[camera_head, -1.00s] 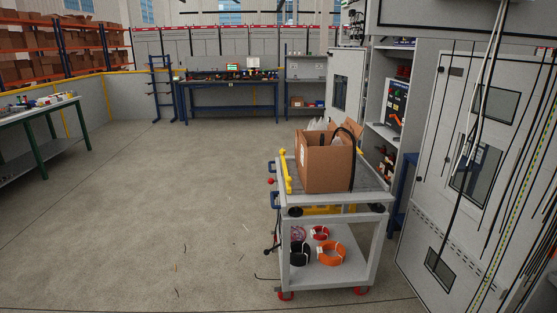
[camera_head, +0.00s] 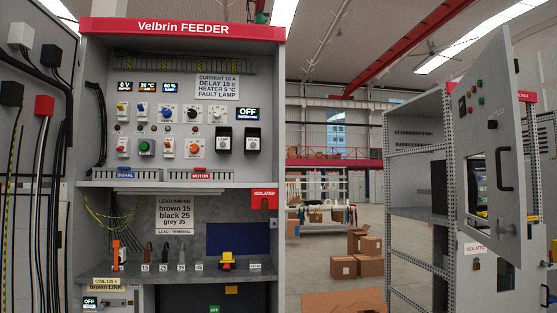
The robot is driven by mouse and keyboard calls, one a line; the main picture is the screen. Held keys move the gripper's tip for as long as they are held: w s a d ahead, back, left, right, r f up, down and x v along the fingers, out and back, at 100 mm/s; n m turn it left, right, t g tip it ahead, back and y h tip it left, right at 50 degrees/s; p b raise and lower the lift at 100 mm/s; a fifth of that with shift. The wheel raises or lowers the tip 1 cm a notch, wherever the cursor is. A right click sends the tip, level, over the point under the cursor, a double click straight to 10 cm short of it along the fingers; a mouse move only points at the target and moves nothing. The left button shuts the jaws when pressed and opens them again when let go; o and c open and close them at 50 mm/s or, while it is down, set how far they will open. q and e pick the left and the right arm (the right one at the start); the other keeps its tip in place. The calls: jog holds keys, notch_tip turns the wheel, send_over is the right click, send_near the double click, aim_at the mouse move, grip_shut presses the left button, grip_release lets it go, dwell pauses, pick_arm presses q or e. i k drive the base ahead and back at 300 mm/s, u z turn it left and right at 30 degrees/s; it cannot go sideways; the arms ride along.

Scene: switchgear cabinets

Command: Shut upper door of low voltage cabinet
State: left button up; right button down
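A grey cabinet (camera_head: 418,140) with a perforated metal frame stands at the right, its upper compartment open. Its upper door (camera_head: 489,150) stands swung out toward the right, with a dark handle, a window and small coloured buttons. A red strip (camera_head: 527,97) at the top right has lettering that is partly cut off and too small to read surely. A lower panel (camera_head: 478,262) below the door bears a red "ISOLATED" label and a padlock. Neither of my grippers is in view.
An open panel (camera_head: 182,27) headed "Velbrin FEEDER" fills the left, with switches, displays and terminals. Cardboard boxes (camera_head: 343,267) sit on the floor between the cabinets. A rack (camera_head: 322,190) stands farther back.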

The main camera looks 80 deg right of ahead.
aim_at(489, 91)
jog(key=z, duration=4.05)
jog(key=i, duration=0.45)
